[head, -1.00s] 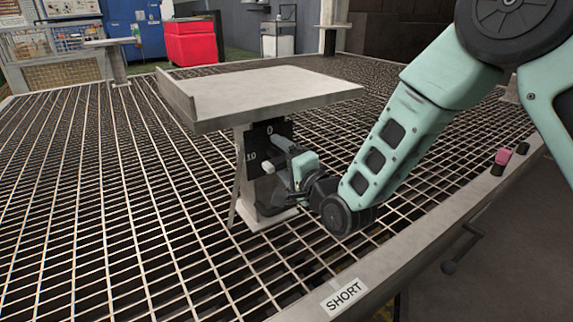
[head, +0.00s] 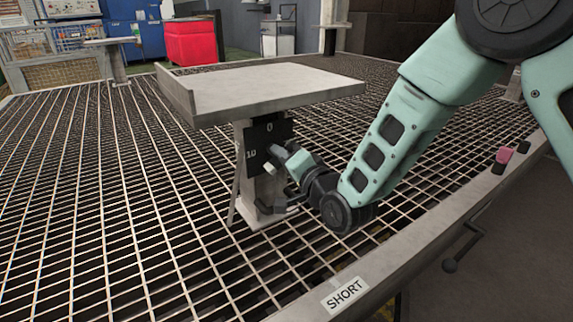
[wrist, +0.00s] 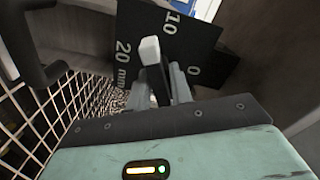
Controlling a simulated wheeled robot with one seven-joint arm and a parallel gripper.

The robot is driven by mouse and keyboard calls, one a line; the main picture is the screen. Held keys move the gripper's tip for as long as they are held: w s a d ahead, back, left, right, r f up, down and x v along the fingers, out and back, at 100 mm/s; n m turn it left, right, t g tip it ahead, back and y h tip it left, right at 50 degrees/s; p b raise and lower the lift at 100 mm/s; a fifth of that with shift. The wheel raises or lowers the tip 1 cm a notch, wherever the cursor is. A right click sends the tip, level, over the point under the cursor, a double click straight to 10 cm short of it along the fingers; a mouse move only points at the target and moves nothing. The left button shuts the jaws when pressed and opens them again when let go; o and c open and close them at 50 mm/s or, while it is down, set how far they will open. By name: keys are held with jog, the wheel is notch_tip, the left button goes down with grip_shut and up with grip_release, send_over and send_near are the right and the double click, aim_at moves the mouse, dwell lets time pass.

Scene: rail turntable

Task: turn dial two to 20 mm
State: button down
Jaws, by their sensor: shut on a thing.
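The dial is a black plate (head: 257,137) on the post under the grey platform; 0 and 10 show in the head view. In the wrist view the plate (wrist: 178,42) shows 0, 10 and 20 mm. A pale-tipped dial handle (wrist: 150,48) stands out from it, its tip between the 20 mm and 10 marks as seen there. My gripper (wrist: 167,85) is shut on the handle. In the head view my gripper (head: 282,175) is at the post, rolled over, and partly covers the plate. The dial's centre and the 20 mm mark are hidden there.
The grey platform (head: 270,90) overhangs the dial closely. Open metal grating (head: 120,220) surrounds the post. A rail with a SHORT label (head: 345,294) runs along the front, with a pink-topped knob (head: 504,154) at right. A second small platform (head: 109,42) stands far left.

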jog(key=n+b, duration=0.1)
jog(key=n, duration=0.4)
jog(key=shift+f+n, duration=0.1)
jog(key=shift+n, duration=0.3)
jog(key=n+b, duration=0.1)
jog(key=n, duration=0.5)
jog(key=shift+c, duration=1)
grip_release()
jog(key=b+v, duration=0.2)
jog(key=v, duration=0.7)
